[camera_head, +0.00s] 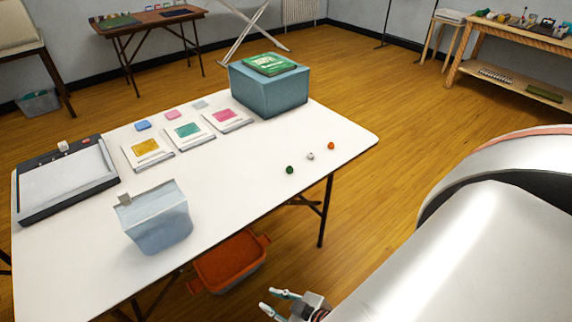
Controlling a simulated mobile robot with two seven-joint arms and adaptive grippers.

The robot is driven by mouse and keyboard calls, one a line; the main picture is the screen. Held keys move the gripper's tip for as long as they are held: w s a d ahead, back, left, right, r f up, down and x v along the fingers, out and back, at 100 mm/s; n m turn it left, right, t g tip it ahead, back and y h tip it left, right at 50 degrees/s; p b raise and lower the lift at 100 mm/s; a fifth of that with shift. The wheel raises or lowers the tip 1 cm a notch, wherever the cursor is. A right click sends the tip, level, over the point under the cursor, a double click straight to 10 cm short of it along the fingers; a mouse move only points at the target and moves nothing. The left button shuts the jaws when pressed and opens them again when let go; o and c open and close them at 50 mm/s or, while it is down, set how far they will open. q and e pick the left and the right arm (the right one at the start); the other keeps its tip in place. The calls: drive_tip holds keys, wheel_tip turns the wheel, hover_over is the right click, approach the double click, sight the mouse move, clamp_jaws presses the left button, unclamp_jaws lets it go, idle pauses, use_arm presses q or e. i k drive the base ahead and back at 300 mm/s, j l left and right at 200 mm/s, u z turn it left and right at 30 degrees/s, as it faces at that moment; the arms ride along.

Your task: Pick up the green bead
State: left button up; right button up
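The green bead (290,170) is a small dark green ball on the right part of the white table (240,185). A pale grey bead (310,156) and an orange bead (331,146) lie in a row to its right, apart from each other. My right gripper (268,300) is at the bottom of the view, in front of the table's edge and well away from the beads. Its fingers are apart and nothing shows between them. My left gripper is not in view.
A translucent bin (155,222) stands at the table's front left. A teal box (270,92) with a green item stands at the back. A dark-framed tray (65,178) and several coloured cards lie left. An orange basket (228,262) is under the table. The table around the beads is clear.

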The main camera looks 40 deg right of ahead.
sight(288, 169)
drive_tip(key=z, duration=1.3)
